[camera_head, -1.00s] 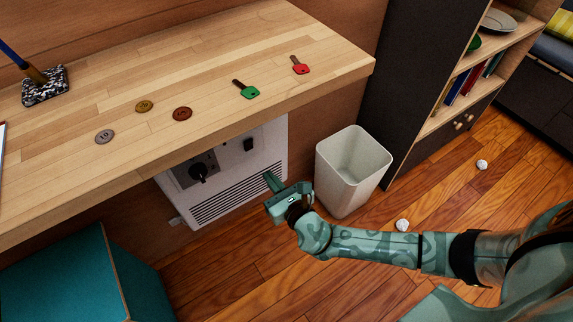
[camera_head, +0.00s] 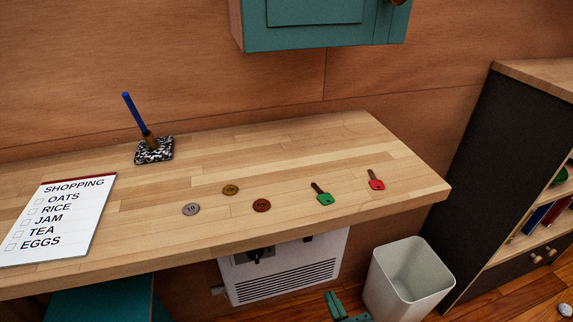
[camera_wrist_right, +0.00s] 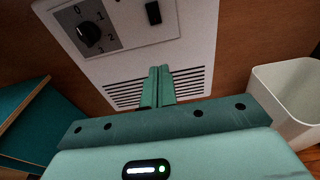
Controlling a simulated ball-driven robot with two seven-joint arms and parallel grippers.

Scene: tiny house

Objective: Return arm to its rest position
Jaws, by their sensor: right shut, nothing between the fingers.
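My right gripper (camera_head: 335,303) shows at the bottom edge of the head view, below the counter and left of the white bin. In the right wrist view its two green fingers (camera_wrist_right: 158,88) lie together, shut and empty. They point toward the vent of a white heater panel (camera_wrist_right: 150,45), which has a dial and a switch. I cannot tell the exact gap to the panel. The rest of my right arm is out of the head view. My left gripper is not in view.
The wooden counter (camera_head: 300,160) holds a shopping list (camera_head: 60,220), a pen in a stand (camera_head: 152,150), three coins, a green key (camera_head: 323,196) and a red key (camera_head: 376,182). A white bin (camera_head: 408,275) stands right of my gripper. A dark bookshelf (camera_head: 500,150) is farther right.

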